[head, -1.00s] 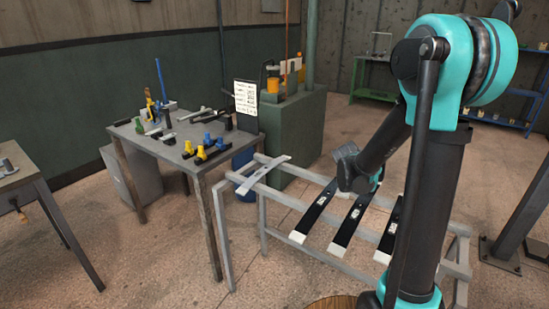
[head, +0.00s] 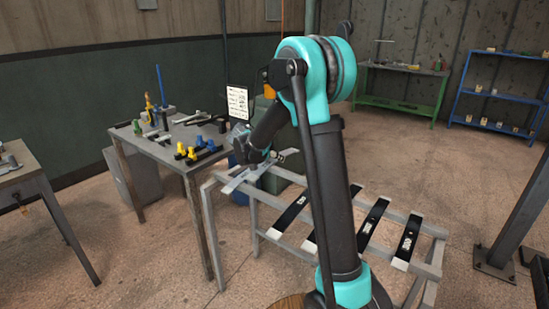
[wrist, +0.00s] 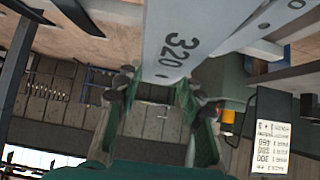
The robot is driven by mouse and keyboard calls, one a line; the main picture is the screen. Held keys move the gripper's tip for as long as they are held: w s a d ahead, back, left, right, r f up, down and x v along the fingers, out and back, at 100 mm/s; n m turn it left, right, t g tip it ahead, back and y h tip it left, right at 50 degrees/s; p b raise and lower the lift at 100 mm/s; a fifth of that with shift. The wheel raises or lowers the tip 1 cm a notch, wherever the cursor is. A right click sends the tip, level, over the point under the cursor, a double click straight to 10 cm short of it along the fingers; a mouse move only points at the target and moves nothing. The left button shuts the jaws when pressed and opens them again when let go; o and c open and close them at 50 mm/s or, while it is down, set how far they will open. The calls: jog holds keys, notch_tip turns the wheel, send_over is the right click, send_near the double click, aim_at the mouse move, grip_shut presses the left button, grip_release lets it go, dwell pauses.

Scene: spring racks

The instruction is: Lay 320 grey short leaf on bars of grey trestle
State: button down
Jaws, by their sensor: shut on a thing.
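A pale grey leaf marked 320 (wrist: 190,38) is between the fingers of my gripper (wrist: 160,105) in the wrist view, and my gripper is shut on it. In the head view my gripper (head: 257,163) is over the left end of the grey trestle (head: 434,254). A pale grey strip (head: 236,183) shows there across the bars, partly hidden by my arm. I cannot tell whether it is the held leaf or another, nor whether the held leaf touches the bars.
Several black leaves with pale ends, such as the rightmost one (head: 406,240), lie across the trestle. A work table (head: 150,148) with yellow and blue fittings stands close on the left. A number sign (wrist: 268,130) hangs behind. Bare bars show between the black leaves.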

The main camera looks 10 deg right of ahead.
aim_at(261, 169)
notch_tip(261, 169, down, 9)
jog(key=shift+f, duration=0.2)
dwell(1.1)
jog(key=c, duration=0.9)
grip_release()
jog(key=v, duration=1.2)
